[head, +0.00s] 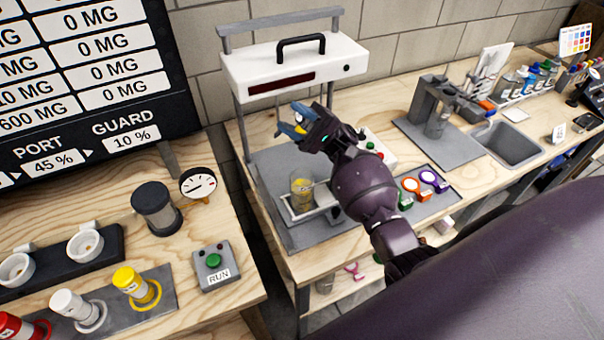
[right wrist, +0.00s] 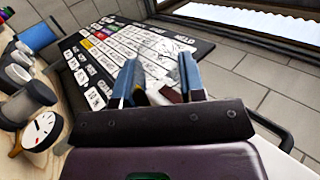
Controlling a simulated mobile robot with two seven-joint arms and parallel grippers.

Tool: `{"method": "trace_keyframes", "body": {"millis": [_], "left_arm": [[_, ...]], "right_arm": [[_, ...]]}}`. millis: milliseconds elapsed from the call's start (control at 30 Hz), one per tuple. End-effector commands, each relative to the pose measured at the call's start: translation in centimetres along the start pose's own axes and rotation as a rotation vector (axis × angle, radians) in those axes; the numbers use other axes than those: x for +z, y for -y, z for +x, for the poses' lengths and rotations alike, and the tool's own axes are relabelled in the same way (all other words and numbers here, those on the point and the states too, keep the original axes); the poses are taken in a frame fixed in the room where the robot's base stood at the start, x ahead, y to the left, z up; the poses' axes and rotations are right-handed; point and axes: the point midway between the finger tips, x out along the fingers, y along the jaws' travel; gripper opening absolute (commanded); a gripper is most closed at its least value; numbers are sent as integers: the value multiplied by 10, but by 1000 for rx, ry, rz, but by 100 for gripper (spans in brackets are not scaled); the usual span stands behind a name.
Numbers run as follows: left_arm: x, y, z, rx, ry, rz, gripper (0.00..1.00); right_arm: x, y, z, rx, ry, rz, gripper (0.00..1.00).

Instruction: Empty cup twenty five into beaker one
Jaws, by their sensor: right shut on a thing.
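My right gripper (head: 297,121) is raised in front of the white overhead unit, above and slightly left of a clear beaker. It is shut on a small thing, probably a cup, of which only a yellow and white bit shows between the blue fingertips. In the right wrist view the gripper (right wrist: 160,82) has pale and dark red bits between its fingers. No number can be read on it. The gripper is apart from the beaker. My left gripper is not in view.
The white unit (head: 262,70) with a black handle stands on grey posts behind the beaker. Green, orange and purple ringed pieces (head: 410,184) lie on a grey mat at right. A sink (head: 507,142) is farther right. A RUN button box (head: 214,264) and a gauge (head: 198,184) stand left.

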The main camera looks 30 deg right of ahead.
Motion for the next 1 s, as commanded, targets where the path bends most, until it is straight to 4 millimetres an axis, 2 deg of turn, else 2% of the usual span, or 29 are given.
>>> {"method": "trace_keyframes", "body": {"millis": [567,767,867,1000], "left_arm": [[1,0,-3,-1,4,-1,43],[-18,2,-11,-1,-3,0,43],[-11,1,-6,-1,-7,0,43],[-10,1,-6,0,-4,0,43]], "right_arm": [[0,-1,-1,19,-1,1,10],[0,-27,-14,304,0,2,10],[0,-56,-34,437,0,3,10],[0,-59,-34,458,0,-1,10]]}}
